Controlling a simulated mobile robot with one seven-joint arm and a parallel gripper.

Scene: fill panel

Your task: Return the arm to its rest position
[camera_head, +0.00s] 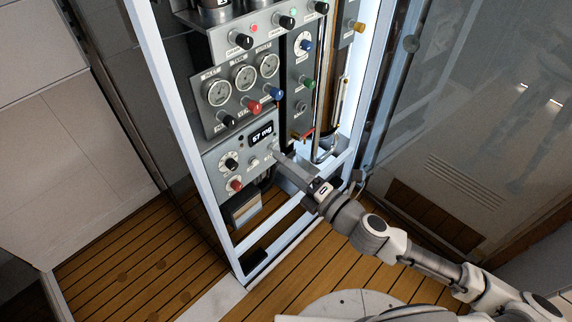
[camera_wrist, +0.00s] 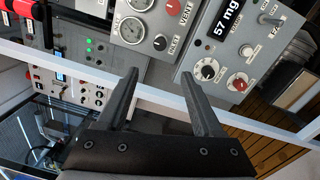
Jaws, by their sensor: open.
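My arm (camera_head: 375,232) reaches from the lower right toward the panel in the head view. My gripper (camera_head: 283,163) is at the lower part of the panel, just right of the digital display (camera_head: 261,134) reading 57 mg. In the wrist view my gripper (camera_wrist: 168,95) shows two dark fingers spread apart with nothing between them. The fingertips appear in front of the white frame bar (camera_wrist: 150,93). The wrist view also shows the display (camera_wrist: 228,17), a black knob (camera_wrist: 208,70) and a red knob (camera_wrist: 239,83). Contact between fingers and panel cannot be told.
The panel has gauges (camera_head: 218,93), a red knob (camera_head: 254,107) and a blue knob (camera_head: 276,93). White frame posts (camera_head: 178,120) border it. A glass door (camera_head: 470,120) stands at right. Wooden slat floor (camera_head: 120,265) is clear at lower left.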

